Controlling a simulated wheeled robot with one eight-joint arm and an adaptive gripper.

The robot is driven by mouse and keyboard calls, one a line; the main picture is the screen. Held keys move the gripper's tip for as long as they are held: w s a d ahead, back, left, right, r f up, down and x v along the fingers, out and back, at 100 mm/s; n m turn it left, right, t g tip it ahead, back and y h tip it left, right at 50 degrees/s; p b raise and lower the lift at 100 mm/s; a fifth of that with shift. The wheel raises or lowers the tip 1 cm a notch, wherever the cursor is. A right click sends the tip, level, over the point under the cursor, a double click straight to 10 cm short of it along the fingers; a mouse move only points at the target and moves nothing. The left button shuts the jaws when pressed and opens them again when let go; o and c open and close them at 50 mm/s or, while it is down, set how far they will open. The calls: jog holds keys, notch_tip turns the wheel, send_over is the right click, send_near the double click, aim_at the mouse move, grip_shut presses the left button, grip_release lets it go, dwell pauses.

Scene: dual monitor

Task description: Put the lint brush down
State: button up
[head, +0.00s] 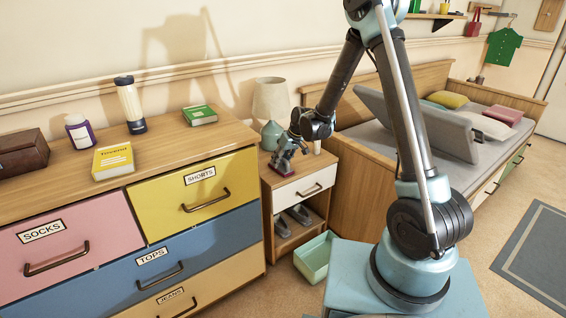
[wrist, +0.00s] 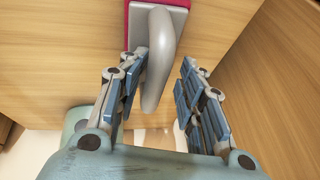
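The lint brush, with a dark red head (head: 284,168) and a grey handle, is on the nightstand top (head: 307,166), near its front left. In the wrist view its grey handle (wrist: 161,55) curves down from the red head at the top edge. My gripper (head: 287,147) is over the brush. In the wrist view my gripper (wrist: 164,58) is open, with its fingers apart on either side of the handle. The handle lies closer to the left finger and partly behind it; I cannot tell whether they touch.
A lamp (head: 271,100) and a teal vase-like base stand behind the gripper. The dresser (head: 165,125) is at left with a green book (head: 200,115) near its right end. The bed (head: 350,185) is close on the right. A mint bin (head: 315,258) sits on the floor below.

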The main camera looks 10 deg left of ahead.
jog(key=v, duration=1.2)
jog(key=shift+d, duration=0.1)
jog(key=s+d+r+m+t+h, duration=0.15)
jog(key=s+d+r, duration=0.35)
jog(key=d, duration=0.7)
jog(key=s+d+r+m+g+h, duration=0.1)
jog(key=s+d+r+m, duration=0.4)
jog(key=d, duration=0.8)
jog(key=s+d+f+m+h, duration=0.1)
jog(key=s+d+f, duration=0.2)
jog(key=s+d, duration=0.5)
jog(key=s+d+f+m+h, duration=0.1)
jog(key=s+d+f, duration=0.2)
jog(key=s+d, duration=0.5)
jog(key=s, duration=0.3)
jog(key=shift+s+f+m, duration=0.25)
jog(key=shift+m, duration=0.1)
